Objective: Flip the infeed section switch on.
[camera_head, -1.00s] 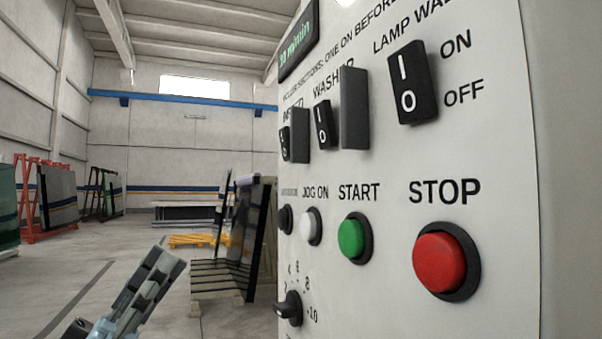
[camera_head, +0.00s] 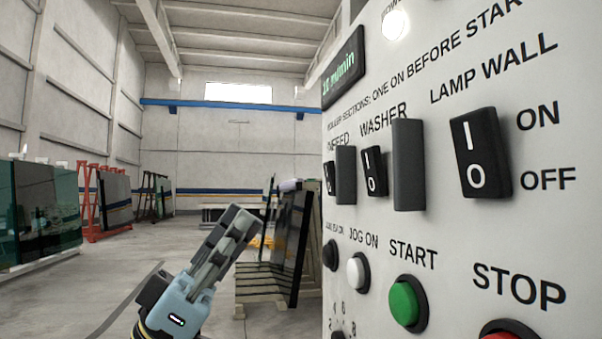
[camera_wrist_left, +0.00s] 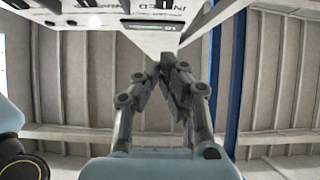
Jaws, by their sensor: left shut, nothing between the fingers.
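The infeed switch (camera_head: 329,178) is a black rocker under the partly hidden "INFEED" label at the left edge of the white control panel (camera_head: 450,225). It is seen nearly edge-on, so I cannot tell its position. A dark upright guard (camera_head: 346,175) stands just right of it. My left gripper (camera_head: 247,224) is shut and empty, left of the panel and lower than the switch, pointing up and right, apart from the panel. The left wrist view shows its closed fingers (camera_wrist_left: 175,64) below the panel's edge. My right gripper is not in view.
The washer switch (camera_head: 374,171), another guard (camera_head: 408,165) and the lamp wall switch (camera_head: 480,152) sit to the right. Below are a white jog button (camera_head: 358,271), green start button (camera_head: 405,302) and red stop button (camera_head: 500,335). Glass racks (camera_head: 290,245) stand farther back.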

